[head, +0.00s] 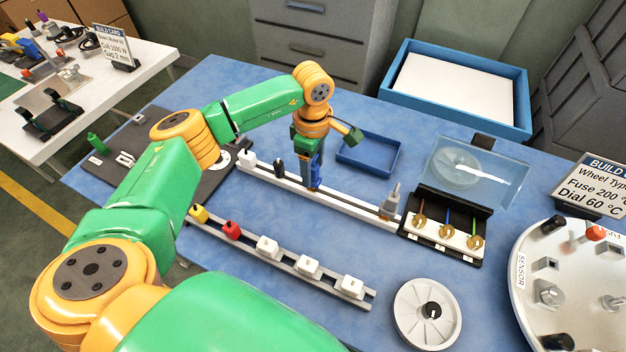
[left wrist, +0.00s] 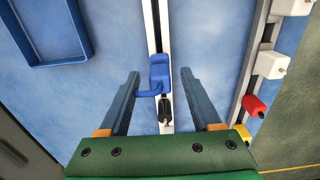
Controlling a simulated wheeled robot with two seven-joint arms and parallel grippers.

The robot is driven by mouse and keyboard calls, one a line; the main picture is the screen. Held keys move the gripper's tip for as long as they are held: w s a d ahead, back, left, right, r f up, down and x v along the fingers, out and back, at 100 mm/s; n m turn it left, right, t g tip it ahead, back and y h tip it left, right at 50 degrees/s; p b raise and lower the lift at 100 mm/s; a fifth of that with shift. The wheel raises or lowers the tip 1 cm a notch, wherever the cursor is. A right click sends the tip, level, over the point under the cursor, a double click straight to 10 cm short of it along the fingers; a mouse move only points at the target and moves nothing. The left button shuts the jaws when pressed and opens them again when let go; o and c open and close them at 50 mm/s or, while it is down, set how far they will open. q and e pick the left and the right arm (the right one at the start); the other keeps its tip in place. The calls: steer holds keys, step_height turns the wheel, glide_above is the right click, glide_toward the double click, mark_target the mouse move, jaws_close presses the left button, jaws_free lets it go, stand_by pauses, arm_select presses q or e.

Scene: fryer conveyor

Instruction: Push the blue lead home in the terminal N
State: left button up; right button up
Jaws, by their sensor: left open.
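A black unit (head: 446,215) under a raised clear lid stands at the right end of the white rail. Three round brass terminals (head: 446,231) show on its white front, with thin coloured leads above them. The middle lead (head: 448,217) looks blue, but it is too small to tell how deep it sits, and I cannot read an N. My left gripper (head: 314,184) points down over the white rail, well left of this unit. In the left wrist view its fingers (left wrist: 161,82) are open, either side of a blue block (left wrist: 159,72) on the rail, with visible gaps.
The white rail (head: 350,208) also bears a black piece (head: 279,167) and a grey upright part (head: 390,203). A grey rail (head: 325,277) in front carries yellow, red and white blocks. A blue tray (head: 368,155) lies behind.

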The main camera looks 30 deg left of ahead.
arm_select(q)
steer(key=shift+r, duration=0.1)
jaws_close()
steer(key=shift+r+p, duration=0.8)
steer(key=shift+r, duration=0.15)
steer(key=shift+r+p, duration=1.15)
steer(key=shift+r, duration=0.45)
steer(key=shift+f, duration=0.1)
